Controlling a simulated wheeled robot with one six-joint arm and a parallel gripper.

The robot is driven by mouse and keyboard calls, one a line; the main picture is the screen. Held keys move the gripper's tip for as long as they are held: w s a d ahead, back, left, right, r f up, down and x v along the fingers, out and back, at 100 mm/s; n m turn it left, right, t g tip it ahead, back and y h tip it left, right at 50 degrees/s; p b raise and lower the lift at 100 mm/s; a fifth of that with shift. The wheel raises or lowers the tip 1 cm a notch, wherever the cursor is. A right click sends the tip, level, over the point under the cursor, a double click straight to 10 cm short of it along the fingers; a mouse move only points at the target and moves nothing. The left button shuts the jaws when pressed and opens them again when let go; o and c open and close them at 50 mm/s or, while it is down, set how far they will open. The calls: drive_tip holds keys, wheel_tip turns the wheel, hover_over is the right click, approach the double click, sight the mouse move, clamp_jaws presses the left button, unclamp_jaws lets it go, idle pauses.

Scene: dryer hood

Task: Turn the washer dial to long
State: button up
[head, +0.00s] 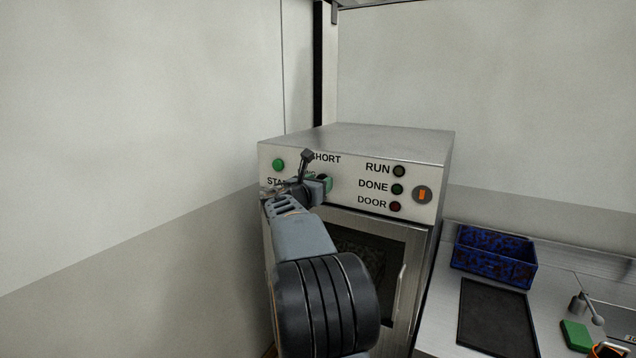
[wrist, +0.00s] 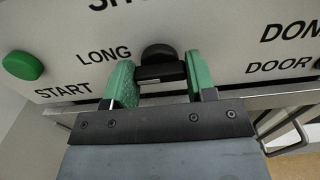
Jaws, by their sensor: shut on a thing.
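The washer dial (wrist: 158,53) is a black round knob with a raised bar on the white control panel. In the wrist view it sits between the two green fingertips of my gripper (wrist: 159,73), which is shut on its bar. "LONG" is printed just left of the dial, and part of "SHORT" shows above it. I cannot tell which label the dial points at. In the head view my gripper (head: 318,184) is at the panel below "SHORT" and hides most of the dial and of "LONG".
A green start button (head: 278,165) lies left of the dial. RUN, DONE and DOOR lamps (head: 397,189) and an orange switch (head: 422,195) are to the right. Below is the machine door with a handle (head: 399,293). A blue bin (head: 495,262) stands on the right counter.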

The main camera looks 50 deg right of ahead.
drive_tip(key=shift+f, duration=0.1)
idle(0.3)
drive_tip(key=o, duration=0.9)
drive_tip(key=shift+o, duration=0.2)
drive_tip(key=b+v, duration=0.4)
drive_tip(key=v, duration=0.9)
drive_tip(key=shift+a, duration=0.4)
drive_tip(key=shift+s, duration=0.1)
